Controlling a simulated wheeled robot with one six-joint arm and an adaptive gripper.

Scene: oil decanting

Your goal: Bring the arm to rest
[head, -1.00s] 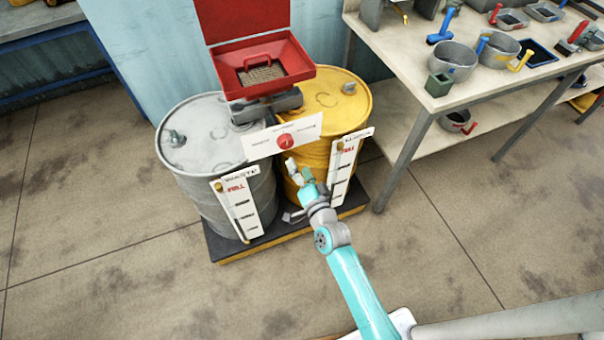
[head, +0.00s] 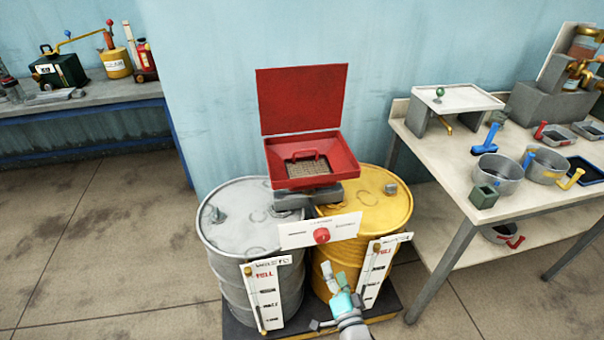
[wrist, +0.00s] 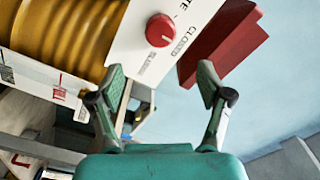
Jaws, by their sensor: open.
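My gripper (wrist: 160,85) is open and empty in the wrist view, its two fingers spread apart. In the head view my gripper (head: 333,278) is in front of the yellow drum (head: 378,198), below the white panel. The white panel (head: 342,228) carries a red knob (head: 321,235). The knob also shows beyond the fingers in the wrist view (wrist: 160,30), apart from them. Lettering by the knob includes the word "CLOSED". Most of my arm is below the lower edge of the head view.
A grey drum (head: 238,255) stands left of the yellow one, on a dark pallet (head: 238,328). A red lidded box (head: 334,158) sits above both drums. A workbench (head: 450,160) with pans is at right. Another bench (head: 95,105) is at back left. Floor (head: 90,240) is clear at left.

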